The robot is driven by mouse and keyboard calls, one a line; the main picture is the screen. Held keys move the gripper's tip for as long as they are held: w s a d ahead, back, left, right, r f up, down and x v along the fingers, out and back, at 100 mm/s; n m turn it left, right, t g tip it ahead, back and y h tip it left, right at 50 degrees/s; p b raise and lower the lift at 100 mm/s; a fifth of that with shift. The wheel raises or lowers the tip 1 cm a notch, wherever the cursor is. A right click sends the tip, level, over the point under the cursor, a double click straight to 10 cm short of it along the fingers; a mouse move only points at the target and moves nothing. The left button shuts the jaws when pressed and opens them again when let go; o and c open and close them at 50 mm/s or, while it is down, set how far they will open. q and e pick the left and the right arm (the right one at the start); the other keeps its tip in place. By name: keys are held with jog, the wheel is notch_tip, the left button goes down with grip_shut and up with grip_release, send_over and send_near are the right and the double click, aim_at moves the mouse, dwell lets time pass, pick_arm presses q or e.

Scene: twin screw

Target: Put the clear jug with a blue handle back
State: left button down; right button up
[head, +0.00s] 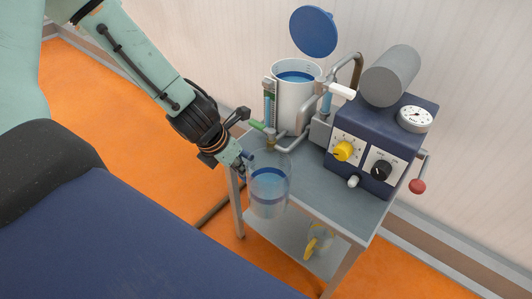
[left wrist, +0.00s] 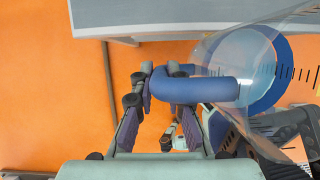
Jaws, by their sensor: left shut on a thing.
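The clear jug with a blue handle (head: 268,195) shows in the head view at the front left edge of the cart's top. In the left wrist view the two fingers (left wrist: 161,82) close on the bent blue handle (left wrist: 208,90). The jug's clear, marked wall (left wrist: 258,68) runs off to the right there. I cannot tell whether its base touches anything. My right gripper is not in view.
The grey cart (head: 335,205) carries a white vessel with blue liquid (head: 297,95), pipes, and a dark blue control box (head: 375,145) with knobs and gauge. A clear jug with a yellow handle (head: 318,240) is on the lower shelf. The wall is close behind.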

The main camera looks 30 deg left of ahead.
pick_arm(q)
jog(key=w, duration=0.3)
jog(key=w+d, duration=0.1)
jog(key=w, duration=0.3)
jog(key=w+d+b, duration=0.1)
jog(key=w, duration=0.2)
jog(key=shift+w+f, duration=0.2)
jog(key=shift+f, duration=0.15)
jog(key=shift+f+b, duration=0.35)
jog(key=shift+b, duration=0.1)
jog(key=shift+f, duration=0.1)
jog(key=shift+s, duration=0.1)
